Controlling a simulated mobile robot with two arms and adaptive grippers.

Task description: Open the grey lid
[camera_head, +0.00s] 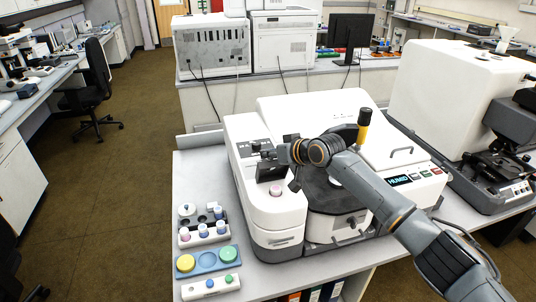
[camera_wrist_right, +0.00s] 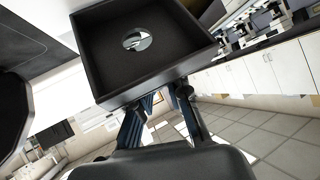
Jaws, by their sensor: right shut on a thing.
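The grey lid (camera_wrist_right: 140,55) fills the top of the right wrist view as a dark, square, shallow box shape with a round, shiny spot in it. In the head view, a small dark block that looks like this lid (camera_head: 268,173) is on the left part of the white microscope (camera_head: 262,215). My right gripper (camera_wrist_right: 158,102) is shut on the lid's near edge, one finger to each side. In the head view my right gripper (camera_head: 272,156) is small and partly merges with the dark parts. How far the lid is raised is hard to tell. My left gripper is not in view.
My right arm crosses over the microscope's dark round plate. A pink-topped round piece (camera_head: 276,190) is just below the lid. Racks with coloured caps (camera_head: 203,233) and a blue tray (camera_head: 208,262) lie at the left. A black-and-yellow knob (camera_head: 363,123) stands up behind my arm.

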